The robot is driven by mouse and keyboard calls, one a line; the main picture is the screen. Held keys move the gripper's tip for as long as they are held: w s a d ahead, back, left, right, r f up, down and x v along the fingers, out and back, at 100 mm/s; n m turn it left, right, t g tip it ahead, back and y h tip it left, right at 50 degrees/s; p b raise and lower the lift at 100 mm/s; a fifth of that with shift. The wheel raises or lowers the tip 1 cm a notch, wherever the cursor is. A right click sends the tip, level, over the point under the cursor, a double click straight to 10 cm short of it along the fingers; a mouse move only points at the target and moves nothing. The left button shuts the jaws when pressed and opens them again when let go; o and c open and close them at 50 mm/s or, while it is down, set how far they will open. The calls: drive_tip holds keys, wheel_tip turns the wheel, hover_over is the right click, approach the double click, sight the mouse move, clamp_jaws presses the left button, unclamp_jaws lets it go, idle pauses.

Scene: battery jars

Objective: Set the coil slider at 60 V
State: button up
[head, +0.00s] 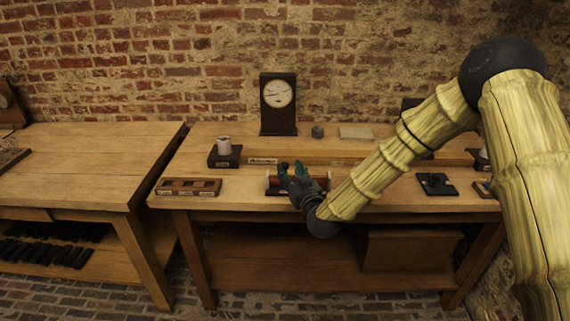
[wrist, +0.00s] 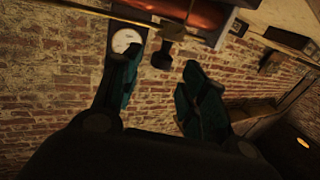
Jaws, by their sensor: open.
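The reddish coil (wrist: 195,12) lies across the top of the wrist view, with a thin brass rod (wrist: 85,9) beside it. A dark slider with a knob (wrist: 163,56) sits on the rod. In the head view the coil (head: 322,183) is at the front of the right bench, largely hidden by my gripper (head: 291,168). My gripper is open. In the wrist view its teal fingers (wrist: 161,72) lie apart to either side of the slider knob, with no contact visible. The dial meter (head: 278,93) stands at the back; its numbers are too small to read.
A white cup on a dark block (head: 225,152) and a wooden rack (head: 188,187) stand left of the coil. A small dark device (head: 436,184) is to the right. A brick wall (head: 200,60) closes the back.

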sight(286, 167)
drive_tip(key=shift+p+x, duration=0.3)
drive_tip(key=shift+x, duration=2.2)
clamp_jaws()
